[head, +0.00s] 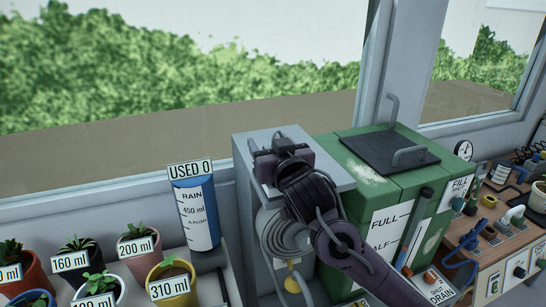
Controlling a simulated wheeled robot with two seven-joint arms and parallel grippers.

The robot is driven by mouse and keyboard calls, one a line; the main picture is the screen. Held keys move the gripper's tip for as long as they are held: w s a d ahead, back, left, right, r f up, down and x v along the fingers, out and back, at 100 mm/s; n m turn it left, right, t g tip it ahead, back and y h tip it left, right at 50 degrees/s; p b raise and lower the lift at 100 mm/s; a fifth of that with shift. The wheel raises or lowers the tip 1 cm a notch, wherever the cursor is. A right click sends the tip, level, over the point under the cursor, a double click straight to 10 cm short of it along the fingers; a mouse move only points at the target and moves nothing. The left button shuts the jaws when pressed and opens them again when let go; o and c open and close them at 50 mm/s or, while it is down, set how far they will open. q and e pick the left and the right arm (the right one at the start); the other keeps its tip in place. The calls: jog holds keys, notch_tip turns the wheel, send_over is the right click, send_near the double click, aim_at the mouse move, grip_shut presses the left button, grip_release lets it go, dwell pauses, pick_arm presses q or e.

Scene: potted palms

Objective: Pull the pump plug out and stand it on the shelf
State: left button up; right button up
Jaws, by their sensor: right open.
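My right gripper (281,146), dark, reaches in from the lower right over the top of a grey cabinet (335,172). It is open. Small grey parts show at its fingertips, but I cannot tell whether one is the pump plug. The gripper and wrist hide much of the cabinet top. A coil of grey cable or hose (283,237) hangs at the cabinet's front, partly behind my arm. I cannot tell for sure which surface is the shelf. My left gripper is not in view.
A green tank (388,198) with a dark lid (387,152) stands right of the cabinet. A blue rain container (196,210) and several potted plants, including a yellow pot (173,287), stand at the left. A wooden bench (468,234) with fittings is at the right.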

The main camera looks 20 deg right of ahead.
jog(key=c, duration=1)
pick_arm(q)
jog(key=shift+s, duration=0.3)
pick_arm(e)
jog(key=shift+c, duration=0.3)
